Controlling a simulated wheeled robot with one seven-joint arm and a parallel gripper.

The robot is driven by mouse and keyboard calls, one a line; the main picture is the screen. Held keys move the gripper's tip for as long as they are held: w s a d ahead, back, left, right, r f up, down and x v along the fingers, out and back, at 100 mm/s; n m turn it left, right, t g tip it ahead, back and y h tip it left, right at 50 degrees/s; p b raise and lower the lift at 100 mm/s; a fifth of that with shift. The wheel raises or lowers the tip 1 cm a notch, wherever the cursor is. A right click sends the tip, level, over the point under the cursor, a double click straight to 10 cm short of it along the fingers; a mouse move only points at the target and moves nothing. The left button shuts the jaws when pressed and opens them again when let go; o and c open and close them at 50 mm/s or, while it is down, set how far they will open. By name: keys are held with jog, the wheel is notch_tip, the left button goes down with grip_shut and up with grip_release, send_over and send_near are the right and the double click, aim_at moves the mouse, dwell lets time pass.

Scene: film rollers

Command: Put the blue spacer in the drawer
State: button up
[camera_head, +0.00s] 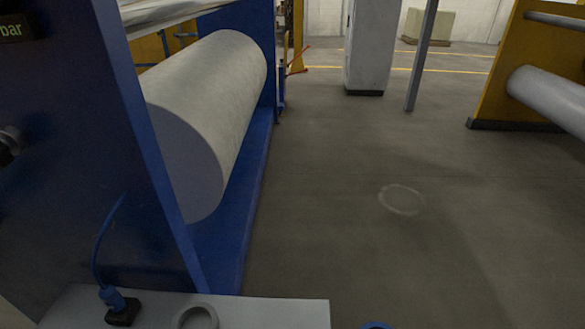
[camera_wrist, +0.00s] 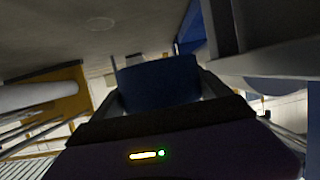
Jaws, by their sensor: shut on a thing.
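The blue spacer (camera_wrist: 158,84) is a wide, dark blue round piece in the wrist view. My gripper (camera_wrist: 160,96) is shut on it, with a finger at each side. In the camera_head view, a small blue arc (camera_head: 376,325) shows at the bottom edge; it may be the top of the spacer, but most of it is cut off. My gripper does not show in that view. No drawer can be made out in either view.
A light grey surface (camera_head: 270,312) at the bottom left bears a grey ring (camera_head: 197,317) and a black socket with a blue plug (camera_head: 118,308). A large white roll (camera_head: 213,110) sits in a blue machine frame (camera_head: 80,150). Open floor (camera_head: 330,220) lies to the right.

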jog(key=shift+s+d+f, duration=0.1)
jog(key=shift+s+d, duration=0.05)
jog(key=shift+d, duration=0.25)
dwell(0.7)
